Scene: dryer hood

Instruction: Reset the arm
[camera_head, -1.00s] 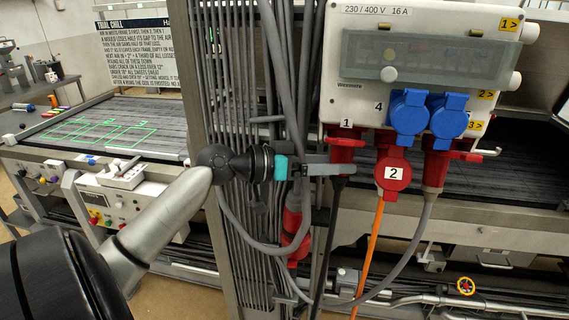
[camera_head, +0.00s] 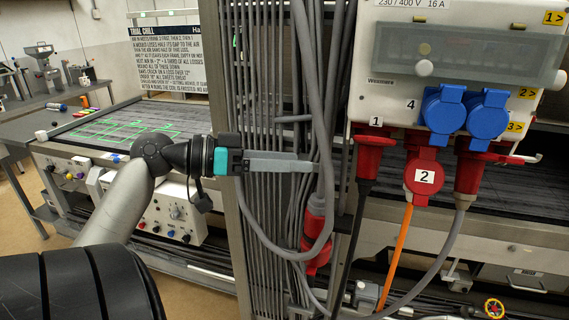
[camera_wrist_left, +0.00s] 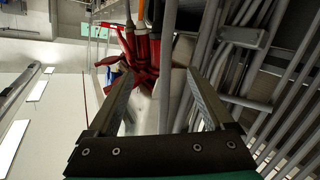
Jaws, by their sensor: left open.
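My left arm comes in from the left in the head view. Its left gripper (camera_head: 314,166) is open and empty, with fingers pointing right in front of the grey cable bundle. The tips are left of the red plug under socket 1 (camera_head: 374,152) and apart from it in the picture. In the left wrist view, the two fingers (camera_wrist_left: 160,82) stand apart, with red connectors (camera_wrist_left: 143,55) and grey cables beyond them. My right gripper is not seen.
A white socket box (camera_head: 455,60) with blue covers (camera_head: 443,108) and the red socket 2 (camera_head: 424,177) is at right. An orange cable (camera_head: 397,255) hangs below. A red connector (camera_head: 314,236) hangs below the gripper. A dark mesh conveyor (camera_head: 120,122) and control panel (camera_head: 165,212) are at left.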

